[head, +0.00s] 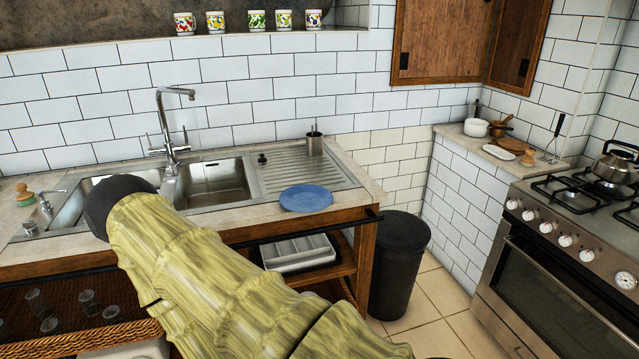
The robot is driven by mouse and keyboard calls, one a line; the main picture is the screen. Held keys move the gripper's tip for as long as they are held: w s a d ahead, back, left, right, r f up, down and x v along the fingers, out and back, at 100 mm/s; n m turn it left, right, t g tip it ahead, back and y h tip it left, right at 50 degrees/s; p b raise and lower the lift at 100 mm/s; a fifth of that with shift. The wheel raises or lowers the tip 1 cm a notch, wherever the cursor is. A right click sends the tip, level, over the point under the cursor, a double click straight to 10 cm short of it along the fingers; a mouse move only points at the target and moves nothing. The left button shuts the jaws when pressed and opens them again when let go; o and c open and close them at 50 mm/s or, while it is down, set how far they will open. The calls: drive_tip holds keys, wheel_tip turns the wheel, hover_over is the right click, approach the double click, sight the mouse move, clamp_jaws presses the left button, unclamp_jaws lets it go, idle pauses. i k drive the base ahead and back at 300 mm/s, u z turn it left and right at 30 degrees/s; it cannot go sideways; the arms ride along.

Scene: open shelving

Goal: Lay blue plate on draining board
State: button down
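The blue plate (306,198) lies flat near the front edge of the counter. It seems to overlap the front of the metal draining board (318,174), which is the ridged area right of the sink basins. My arm, in a yellow-green sleeve, reaches across the lower middle of the head view toward the left basin. It ends there in a dark rounded part. My gripper's fingers do not show, so whether they hold anything cannot be seen. The plate is apart from the visible arm, to its right.
A metal cup (314,142) stands at the back of the draining board. The tap (170,125) rises behind the basins (217,184). A rail (345,222) runs along the counter front. A black bin (399,265) stands right of the counter, and a stove (560,240) is farther right.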

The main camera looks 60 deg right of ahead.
sight(289, 174)
drive_tip(key=z, duration=1.3)
